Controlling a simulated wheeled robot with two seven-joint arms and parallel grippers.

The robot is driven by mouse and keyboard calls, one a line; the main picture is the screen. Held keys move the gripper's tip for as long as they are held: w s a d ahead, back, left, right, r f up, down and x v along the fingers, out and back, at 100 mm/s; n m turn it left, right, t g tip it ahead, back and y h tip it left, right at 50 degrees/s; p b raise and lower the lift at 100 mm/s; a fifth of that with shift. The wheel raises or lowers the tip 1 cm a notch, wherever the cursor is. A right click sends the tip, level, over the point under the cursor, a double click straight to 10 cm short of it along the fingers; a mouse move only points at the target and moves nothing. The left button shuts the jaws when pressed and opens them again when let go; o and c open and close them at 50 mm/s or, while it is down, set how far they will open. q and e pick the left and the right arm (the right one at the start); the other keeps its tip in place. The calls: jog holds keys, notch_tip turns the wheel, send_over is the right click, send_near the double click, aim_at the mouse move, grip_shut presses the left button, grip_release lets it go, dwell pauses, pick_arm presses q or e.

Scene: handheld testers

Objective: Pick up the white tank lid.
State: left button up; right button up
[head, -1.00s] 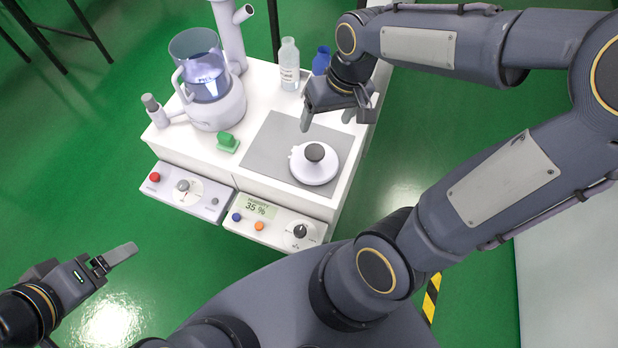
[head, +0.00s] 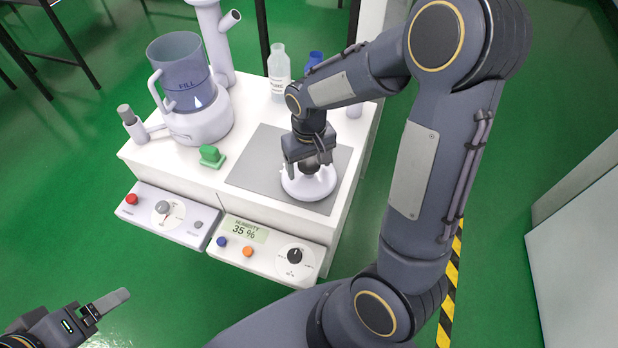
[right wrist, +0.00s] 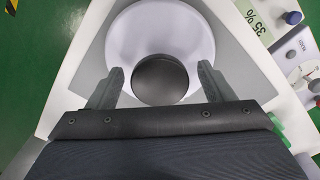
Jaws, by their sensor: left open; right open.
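The white tank lid (head: 308,186) lies on the grey mat (head: 258,172) on the white cabinet top. Its dark round knob (right wrist: 160,80) shows in the right wrist view, with the white disc (right wrist: 199,38) around it. My right gripper (head: 309,172) is over the lid, pointing down. In the right wrist view its two open fingers (right wrist: 160,86) stand on either side of the knob, with a gap visible at each side. The gripper hides part of the knob in the head view. My left gripper (head: 103,306) is open and empty over the floor at the lower left.
A clear tank (head: 183,85) on a white base stands at the back left. A green block (head: 211,156), a white bottle (head: 279,72) and a blue bottle (head: 314,61) stand nearby. Control panels (head: 268,250) jut from the cabinet front.

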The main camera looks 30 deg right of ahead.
jog(key=shift+f, duration=0.25)
jog(key=shift+c, duration=0.2)
jog(key=c, duration=1.1)
jog(key=shift+r, duration=0.15)
